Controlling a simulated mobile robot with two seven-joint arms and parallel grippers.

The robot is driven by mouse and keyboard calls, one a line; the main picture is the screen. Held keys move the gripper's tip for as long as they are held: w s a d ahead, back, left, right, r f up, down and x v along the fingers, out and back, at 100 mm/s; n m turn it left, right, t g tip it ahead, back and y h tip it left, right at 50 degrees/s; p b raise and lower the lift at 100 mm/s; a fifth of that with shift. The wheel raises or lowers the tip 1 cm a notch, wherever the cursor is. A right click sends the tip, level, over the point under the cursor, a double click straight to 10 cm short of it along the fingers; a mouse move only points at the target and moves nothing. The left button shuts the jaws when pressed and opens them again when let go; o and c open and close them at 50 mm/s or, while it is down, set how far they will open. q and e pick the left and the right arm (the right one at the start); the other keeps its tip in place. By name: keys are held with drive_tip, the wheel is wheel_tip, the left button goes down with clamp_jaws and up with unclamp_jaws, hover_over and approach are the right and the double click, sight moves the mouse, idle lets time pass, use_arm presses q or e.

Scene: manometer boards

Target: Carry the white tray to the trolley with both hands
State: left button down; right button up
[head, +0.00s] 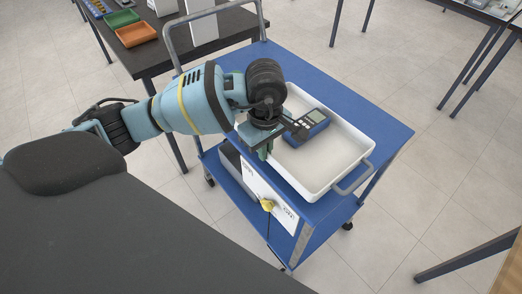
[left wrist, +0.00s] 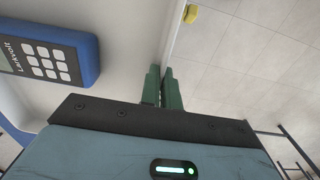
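The white tray (head: 338,165) rests on the blue top of the trolley (head: 385,122), with a grey handle at its near right end. A blue handheld meter with a keypad (head: 306,127) lies inside it; the meter also shows in the left wrist view (left wrist: 45,60). My left gripper (head: 264,152) is at the tray's left long side, pointing down. In the left wrist view its green fingers (left wrist: 163,88) are close together, with the tray's wall (left wrist: 175,30) running in between them. The tray's far left part is hidden behind my arm. My right gripper is out of view.
A dark table (head: 235,25) with green and orange bins (head: 136,33) and a white box stands behind the trolley. More tables stand at the right; tiled floor (head: 440,180) right of the trolley is clear.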

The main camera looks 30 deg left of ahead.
use_arm(q)
drive_tip(key=shift+w+a, duration=0.3)
drive_tip(key=shift+w+a, duration=0.35)
drive_tip(key=shift+a, duration=0.2)
wheel_tip(320, 180, down, 3)
drive_tip(key=shift+f, duration=0.3)
drive_tip(key=shift+f, duration=0.2)
drive_tip(key=c, duration=1.6)
unclamp_jaws()
drive_tip(key=shift+c, duration=0.2)
